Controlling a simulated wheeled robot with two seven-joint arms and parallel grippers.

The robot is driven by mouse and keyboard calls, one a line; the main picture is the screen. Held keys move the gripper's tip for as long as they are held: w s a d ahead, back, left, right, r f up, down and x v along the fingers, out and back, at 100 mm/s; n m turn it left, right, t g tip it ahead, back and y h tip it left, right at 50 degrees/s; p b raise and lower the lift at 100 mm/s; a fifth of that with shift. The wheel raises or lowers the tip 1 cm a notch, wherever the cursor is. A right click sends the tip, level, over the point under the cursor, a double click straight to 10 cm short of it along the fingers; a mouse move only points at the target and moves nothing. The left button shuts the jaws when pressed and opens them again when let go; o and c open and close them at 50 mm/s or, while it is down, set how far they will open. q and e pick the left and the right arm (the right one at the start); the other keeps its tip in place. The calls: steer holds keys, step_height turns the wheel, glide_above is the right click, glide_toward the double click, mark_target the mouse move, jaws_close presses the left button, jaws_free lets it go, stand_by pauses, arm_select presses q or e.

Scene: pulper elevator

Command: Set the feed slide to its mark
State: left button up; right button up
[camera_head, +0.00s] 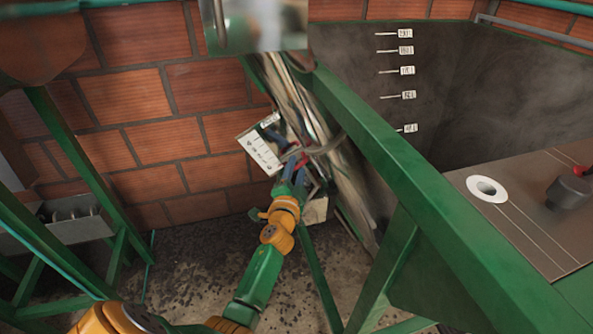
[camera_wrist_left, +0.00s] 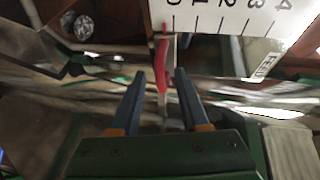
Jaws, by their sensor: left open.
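The feed slide's white scale plate (camera_head: 262,150) is on the slanted metal chute, left of the green frame beam. In the left wrist view the plate (camera_wrist_left: 235,18) shows upside-down, numbered 0 to 4, with a small FEED label (camera_wrist_left: 266,66). A red handle or pointer (camera_wrist_left: 162,65) stands near the 0 end, and a red mark shows close to the 0 line. My left gripper (camera_head: 296,163) is at the plate's right side. In the wrist view my left gripper (camera_wrist_left: 158,76) is open, its blue fingers either side of the red piece; contact cannot be told.
A thick green beam (camera_head: 400,165) runs diagonally right of my left arm. Beyond it are a dark tank with level marks (camera_head: 406,69) and a metal deck with a white ring (camera_head: 487,189) and dark knob (camera_head: 568,191). A brick wall (camera_head: 140,95) stands behind. Green legs stand at left.

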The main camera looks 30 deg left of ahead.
arm_select(q)
steer(key=shift+d, duration=0.1)
jaws_close()
steer(key=shift+r, duration=0.1)
stand_by(1.2)
